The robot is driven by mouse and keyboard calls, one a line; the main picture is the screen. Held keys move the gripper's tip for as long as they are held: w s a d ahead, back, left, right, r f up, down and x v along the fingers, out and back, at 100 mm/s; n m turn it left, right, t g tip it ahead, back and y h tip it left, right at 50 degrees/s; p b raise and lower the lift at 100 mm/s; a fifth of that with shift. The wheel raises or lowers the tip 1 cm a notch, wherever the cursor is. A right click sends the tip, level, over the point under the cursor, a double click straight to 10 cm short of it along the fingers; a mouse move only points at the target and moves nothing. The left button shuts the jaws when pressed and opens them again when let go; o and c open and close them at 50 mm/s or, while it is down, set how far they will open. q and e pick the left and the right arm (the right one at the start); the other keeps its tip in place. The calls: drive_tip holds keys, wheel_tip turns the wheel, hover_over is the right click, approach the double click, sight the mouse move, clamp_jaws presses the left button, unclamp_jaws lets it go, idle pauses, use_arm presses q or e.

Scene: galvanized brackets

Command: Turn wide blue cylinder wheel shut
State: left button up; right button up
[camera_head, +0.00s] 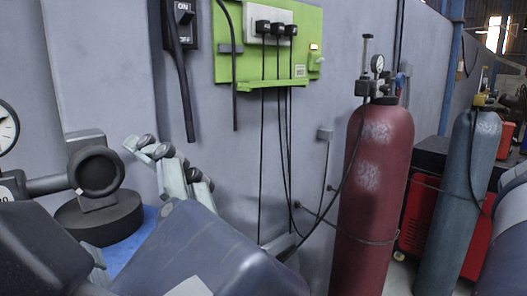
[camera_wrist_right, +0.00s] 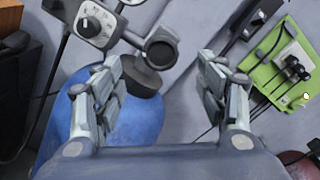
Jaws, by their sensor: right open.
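The wide blue cylinder (camera_head: 125,254) is at the lower left of the head view, mostly hidden behind my right arm. Its dark collar (camera_head: 98,219) and round black wheel (camera_head: 99,172) stand above it. In the right wrist view, the blue cylinder (camera_wrist_right: 138,127) lies between and behind the fingers, with the black wheel (camera_wrist_right: 161,46) beyond the fingertips. My right gripper (camera_head: 168,160) is open and empty, to the right of the wheel in the head view; in the wrist view (camera_wrist_right: 158,75) its fingers are spread wide. I see no contact with the wheel. My left gripper is not visible.
A gauge (camera_head: 6,128) is at the left edge. A green wall panel (camera_head: 235,70) with plugs and hanging cables is behind. A dark red cylinder (camera_head: 372,190) and a slimmer blue-grey cylinder (camera_head: 455,200) stand to the right. The grey wall (camera_head: 100,60) is close behind the gripper.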

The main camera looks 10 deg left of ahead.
sight(97, 173)
drive_tip(key=p+x, duration=0.4)
drive_tip(key=x, duration=0.5)
drive_tip(key=shift+w+a, duration=0.6)
drive_tip(key=shift+c, duration=0.2)
drive_tip(key=c, duration=1)
